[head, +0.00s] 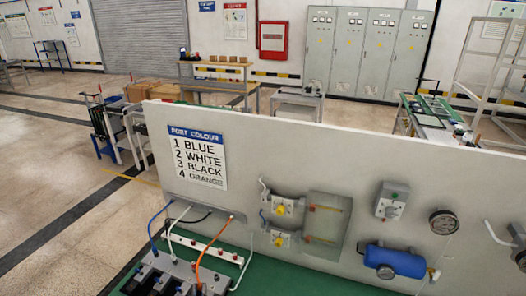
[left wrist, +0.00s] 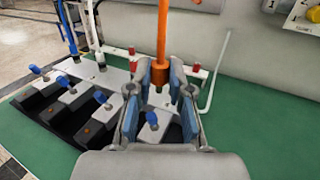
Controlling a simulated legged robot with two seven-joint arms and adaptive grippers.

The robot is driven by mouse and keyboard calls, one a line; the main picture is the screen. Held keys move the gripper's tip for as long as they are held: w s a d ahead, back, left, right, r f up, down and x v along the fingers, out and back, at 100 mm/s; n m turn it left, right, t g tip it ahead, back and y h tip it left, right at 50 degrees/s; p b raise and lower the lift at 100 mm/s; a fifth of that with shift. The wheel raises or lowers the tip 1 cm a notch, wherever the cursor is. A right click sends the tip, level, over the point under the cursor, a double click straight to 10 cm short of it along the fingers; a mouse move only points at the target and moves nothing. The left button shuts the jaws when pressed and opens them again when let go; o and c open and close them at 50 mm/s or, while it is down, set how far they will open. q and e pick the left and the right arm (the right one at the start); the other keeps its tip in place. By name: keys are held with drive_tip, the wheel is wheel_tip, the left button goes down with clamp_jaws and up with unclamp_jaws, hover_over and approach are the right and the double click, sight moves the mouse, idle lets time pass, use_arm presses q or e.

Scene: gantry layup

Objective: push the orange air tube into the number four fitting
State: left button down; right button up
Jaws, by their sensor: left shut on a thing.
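The orange air tube (head: 210,243) hangs down in front of the white panel, and its upper end meets the panel. In the left wrist view the orange tube (left wrist: 162,30) runs down between the fingers of my left gripper (left wrist: 167,78), which is shut on it. The valve block (left wrist: 72,108) has several black valves with blue knobs. The number four fitting is not clearly seen. My right gripper is not in view.
A white rail (head: 205,247) with red caps stands behind. The port colour sign (head: 199,158) reads 4 orange. The green bench top (left wrist: 262,135) is clear at right.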

use_arm(q)
drive_tip(key=s+d+r+h, duration=0.1)
drive_tip(key=s+d+r, duration=0.1)
drive_tip(key=s, duration=0.4)
drive_tip(key=w+a+f+n+g+y+b, duration=0.1)
drive_tip(key=w+f+n+y+b, duration=0.15)
drive_tip(key=w, duration=0.25)
drive_tip(key=w+a+f+n+g+y+b, duration=0.1)
drive_tip(key=w+y, duration=0.3)
drive_tip(key=w, duration=0.2)
drive_tip(key=w+d+r+n+g+y+b, duration=0.1)
drive_tip(key=w+d+r+n+y, duration=0.1)
drive_tip(key=w, duration=0.4)
drive_tip(key=shift+d+y+b, duration=0.35)
drive_tip(key=shift+d+y, duration=0.2)
drive_tip(key=shift+d, duration=0.65)
